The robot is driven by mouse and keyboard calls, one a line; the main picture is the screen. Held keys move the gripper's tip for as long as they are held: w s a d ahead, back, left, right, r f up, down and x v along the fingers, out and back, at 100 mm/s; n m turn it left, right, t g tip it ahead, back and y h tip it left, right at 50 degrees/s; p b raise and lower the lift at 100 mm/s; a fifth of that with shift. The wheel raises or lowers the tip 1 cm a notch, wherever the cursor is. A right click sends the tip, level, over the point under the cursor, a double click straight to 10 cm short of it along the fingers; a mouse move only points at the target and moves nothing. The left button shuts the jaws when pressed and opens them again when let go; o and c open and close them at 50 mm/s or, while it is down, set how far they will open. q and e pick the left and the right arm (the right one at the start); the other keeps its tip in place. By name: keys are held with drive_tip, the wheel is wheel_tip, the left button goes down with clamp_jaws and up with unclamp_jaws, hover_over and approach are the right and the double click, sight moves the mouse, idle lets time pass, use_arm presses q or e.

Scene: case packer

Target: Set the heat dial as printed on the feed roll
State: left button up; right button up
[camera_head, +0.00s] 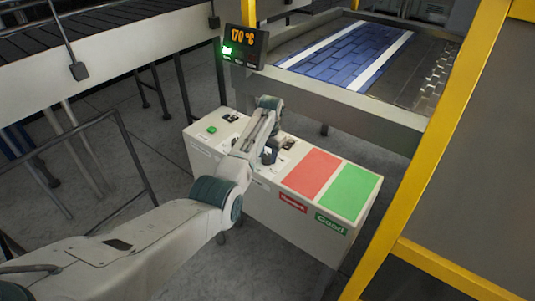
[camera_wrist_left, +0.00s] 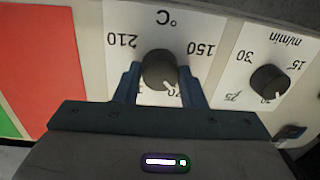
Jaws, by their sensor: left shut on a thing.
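The heat dial (camera_wrist_left: 160,70) is a round black knob on a white °C plate, with 210 and 150 printed upside down in the left wrist view. Its white mark points down and slightly right there, beside a partly hidden number. My left gripper (camera_wrist_left: 159,78) is shut on the dial, one finger on each side. In the head view the left gripper (camera_head: 268,156) is at the console, and its arm hides part of the plates. A display (camera_head: 245,46) reads 170 °C in orange and has a green light. I cannot make out a feed roll or its print. My right gripper is out of view.
Beside the heat dial is an m/min dial (camera_wrist_left: 269,82). The white console (camera_head: 300,224) also bears a red pad (camera_head: 312,173), a green "Good" pad (camera_head: 349,191) and a green button (camera_head: 211,129). A yellow frame (camera_head: 432,150) stands to the right.

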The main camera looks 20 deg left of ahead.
use_arm(q)
drive_tip(key=n+p, duration=0.1)
drive_tip(key=n, duration=0.2)
drive_tip(key=shift+r, duration=0.2)
drive_tip(key=n+p, duration=0.1)
drive_tip(key=n, duration=0.3)
drive_tip(key=shift+w+n, duration=0.15)
drive_tip(key=shift+n, duration=0.25)
drive_tip(key=n, duration=0.5)
drive_tip(key=shift+n+g, duration=0.3)
drive_tip(key=shift+n, duration=0.8)
drive_tip(key=shift+w, duration=0.1)
drive_tip(key=o, duration=0.9)
drive_tip(key=shift+o, duration=0.4)
